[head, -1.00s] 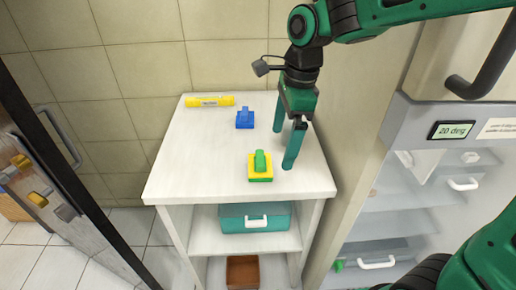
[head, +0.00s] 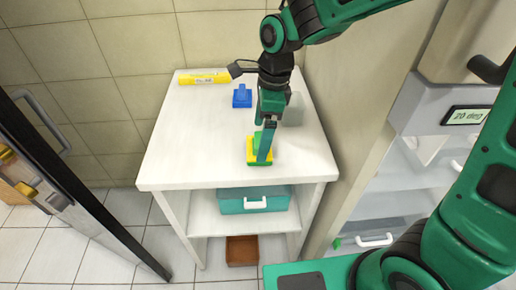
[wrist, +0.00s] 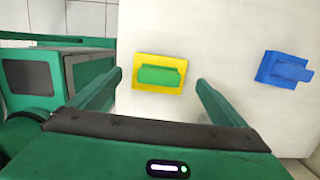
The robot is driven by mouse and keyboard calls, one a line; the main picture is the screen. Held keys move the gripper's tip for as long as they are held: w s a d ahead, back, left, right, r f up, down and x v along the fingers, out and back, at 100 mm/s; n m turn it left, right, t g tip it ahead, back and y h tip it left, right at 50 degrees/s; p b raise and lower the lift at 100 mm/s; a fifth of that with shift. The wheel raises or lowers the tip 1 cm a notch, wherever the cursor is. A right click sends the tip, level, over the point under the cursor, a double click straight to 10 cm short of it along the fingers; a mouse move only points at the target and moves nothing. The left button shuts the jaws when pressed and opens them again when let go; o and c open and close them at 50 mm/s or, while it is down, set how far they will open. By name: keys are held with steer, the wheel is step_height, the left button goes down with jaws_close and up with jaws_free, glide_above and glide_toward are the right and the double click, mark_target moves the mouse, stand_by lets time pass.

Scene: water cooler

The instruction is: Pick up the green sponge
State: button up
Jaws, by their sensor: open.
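The green sponge (head: 257,138) has a yellow base and a green raised top and sits on the white table (head: 190,150) near its front edge. It also shows in the wrist view (wrist: 160,75), lying between my two fingers. My gripper (head: 263,142) is open and points down at the sponge; one finger partly covers it in the head view. In the wrist view my gripper (wrist: 160,80) has a finger on each side of the sponge with gaps between. I cannot tell how high the fingertips are above the table.
A blue sponge (head: 242,97) lies behind it, also in the wrist view (wrist: 284,69). A yellow tube-like object (head: 205,78) lies at the back edge. A grey object (head: 294,110) stands behind my gripper. A wall and glass-fronted cooler are to the right. The table's left side is clear.

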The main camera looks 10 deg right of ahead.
mark_target(259, 139)
steer(key=shift+a+f, duration=0.15)
steer(key=shift+f, duration=0.65)
steer(key=shift+a+f, duration=0.1)
steer(key=shift+f, duration=0.65)
steer(key=c, duration=1.1)
steer(key=shift+r, duration=0.15)
step_height(259, 139, up, 4)
steer(key=shift+s+a+r, duration=0.1)
steer(key=shift+a+r, duration=0.05)
steer(key=s+a+r, duration=0.2)
steer(key=s, duration=0.1)
steer(key=s+a+r, duration=0.2)
steer(key=a, duration=0.1)
steer(key=s+a+r, duration=0.2)
steer(key=s, duration=0.1)
steer(key=shift+s+a+r, duration=0.15)
steer(key=shift+s+r, duration=0.1)
steer(key=shift+s, duration=0.1)
